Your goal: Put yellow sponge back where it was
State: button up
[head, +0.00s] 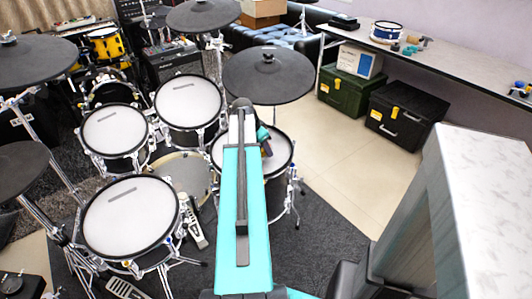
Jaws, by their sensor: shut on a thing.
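No yellow sponge can be made out in the head view. My teal arm reaches forward over the drum kit. A small teal and dark part at its far end, which looks like my gripper (265,141), shows in front of the right-hand drum (282,160). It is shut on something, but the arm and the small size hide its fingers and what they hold.
Mesh drum pads (113,217) and dark cymbals (268,75) stand on a dark rug around my arm. A long table (455,66) with small items runs along the right wall. A green case (345,92) and a black case (404,116) sit below. Tiled floor (345,155) is clear.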

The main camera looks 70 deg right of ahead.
jog(key=shift+f, duration=1.2)
jog(key=shift+f, duration=0.2)
jog(key=o, duration=1)
jog(key=shift+r, duration=0.1)
jog(key=shift+r, duration=0.2)
jog(key=v, duration=1.2)
jog(key=shift+f, duration=0.15)
